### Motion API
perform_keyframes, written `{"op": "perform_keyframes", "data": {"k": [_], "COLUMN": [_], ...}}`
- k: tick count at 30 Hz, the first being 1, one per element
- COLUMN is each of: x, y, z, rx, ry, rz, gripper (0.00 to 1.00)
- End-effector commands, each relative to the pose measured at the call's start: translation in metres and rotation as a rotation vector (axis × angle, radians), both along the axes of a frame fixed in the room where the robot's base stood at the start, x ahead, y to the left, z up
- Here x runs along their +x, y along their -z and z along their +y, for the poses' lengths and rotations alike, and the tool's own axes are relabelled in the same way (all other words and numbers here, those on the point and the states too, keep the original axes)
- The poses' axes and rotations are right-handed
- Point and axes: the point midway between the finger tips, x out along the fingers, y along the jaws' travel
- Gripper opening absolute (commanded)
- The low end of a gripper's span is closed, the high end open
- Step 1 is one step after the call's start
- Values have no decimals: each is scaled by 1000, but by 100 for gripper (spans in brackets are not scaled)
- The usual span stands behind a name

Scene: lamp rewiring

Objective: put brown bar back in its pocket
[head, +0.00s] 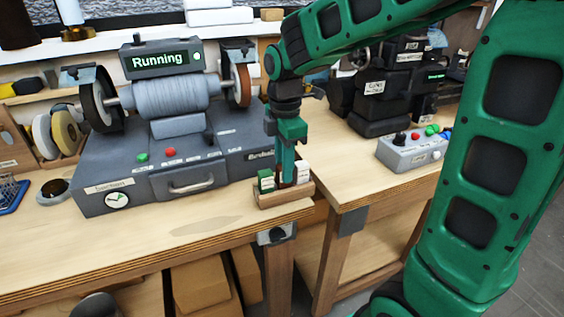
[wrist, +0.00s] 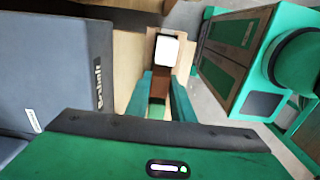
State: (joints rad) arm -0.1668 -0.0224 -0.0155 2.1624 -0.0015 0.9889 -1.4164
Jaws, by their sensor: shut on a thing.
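A small wooden tray (head: 284,199) with pockets stands at the front right corner of the bench. In it, a green bar (head: 266,180) is at the left and a white bar (head: 303,171) at the right. The white bar (wrist: 167,50) also shows in the wrist view. My gripper (head: 287,172) points down over the tray's middle. Its fingers are shut on the brown bar (wrist: 160,84), between the white and green bars. The fingers hide much of the brown bar in the head view. I cannot tell whether its lower end is seated in the pocket.
A grey grinder (head: 165,95) with a "Running" display stands just left of the tray, its wheels close by. A grey control box (head: 412,150) with coloured buttons sits on the right bench. The bench (head: 150,245) in front is clear.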

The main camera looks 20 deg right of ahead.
Motion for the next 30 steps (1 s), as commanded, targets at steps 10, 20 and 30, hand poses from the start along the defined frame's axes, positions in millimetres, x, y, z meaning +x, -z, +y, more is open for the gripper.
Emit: {"op": "perform_keyframes", "data": {"k": [10, 20, 30], "x": [0, 0, 0], "y": [1, 3, 6], "z": [0, 0, 1], "rx": [0, 0, 0], "ry": [0, 0, -1], "rz": [0, 0, -1], "gripper": [0, 0, 43]}}
